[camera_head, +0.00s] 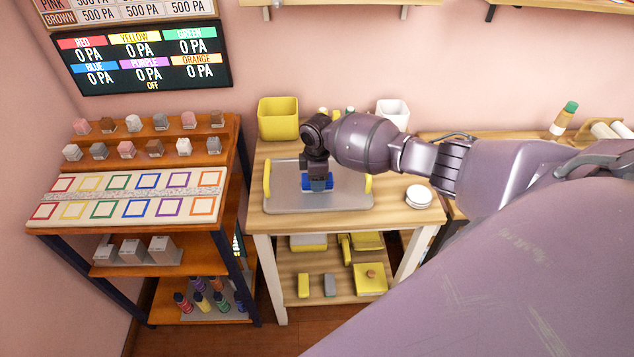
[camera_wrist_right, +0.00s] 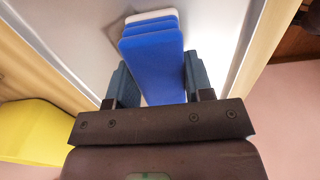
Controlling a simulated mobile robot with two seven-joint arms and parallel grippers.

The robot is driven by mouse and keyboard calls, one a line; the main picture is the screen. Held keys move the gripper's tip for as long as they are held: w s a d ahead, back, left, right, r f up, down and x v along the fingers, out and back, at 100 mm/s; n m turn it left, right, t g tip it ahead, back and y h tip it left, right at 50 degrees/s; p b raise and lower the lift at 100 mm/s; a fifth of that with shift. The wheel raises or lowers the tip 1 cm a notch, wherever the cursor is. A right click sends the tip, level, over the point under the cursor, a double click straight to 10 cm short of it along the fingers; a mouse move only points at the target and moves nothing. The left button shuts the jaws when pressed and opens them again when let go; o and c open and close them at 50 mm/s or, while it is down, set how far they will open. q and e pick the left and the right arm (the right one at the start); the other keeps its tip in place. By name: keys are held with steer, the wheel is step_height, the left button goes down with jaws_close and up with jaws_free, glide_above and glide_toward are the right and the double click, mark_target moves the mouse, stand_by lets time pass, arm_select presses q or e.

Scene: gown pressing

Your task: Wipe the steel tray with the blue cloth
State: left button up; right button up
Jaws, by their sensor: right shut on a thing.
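The steel tray (camera_head: 345,201) lies flat on the light wooden table and has yellow handles at its left and right ends. It also shows as a pale grey surface in the wrist view (camera_wrist_right: 80,35). The blue cloth (camera_head: 306,184) is a small folded block over the middle of the tray. In the wrist view the cloth (camera_wrist_right: 151,48) shows stacked blue layers and a white layer at its far end. My right gripper (camera_head: 318,183) points down and is shut on the cloth, with a finger on either side. Whether the cloth touches the tray is hard to tell. My left gripper is out of view.
A yellow bin (camera_head: 278,120) and a white cup (camera_head: 393,113) stand at the table's back. A round white item (camera_head: 418,196) is right of the tray. A lower shelf holds yellow things. An orange rack (camera_head: 215,230) with samples and bottles stands at left.

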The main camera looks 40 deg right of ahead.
steer(key=shift+p, duration=0.3)
stand_by(0.9)
steer(key=shift+s+a+p, duration=0.2)
steer(key=shift+s+p, duration=0.1)
steer(key=shift+p, duration=0.3)
steer(key=shift+s+a, duration=0.1)
steer(key=shift+s, duration=0.05)
steer(key=shift+f, duration=0.15)
steer(key=shift+p, duration=0.65)
stand_by(0.3)
stand_by(0.4)
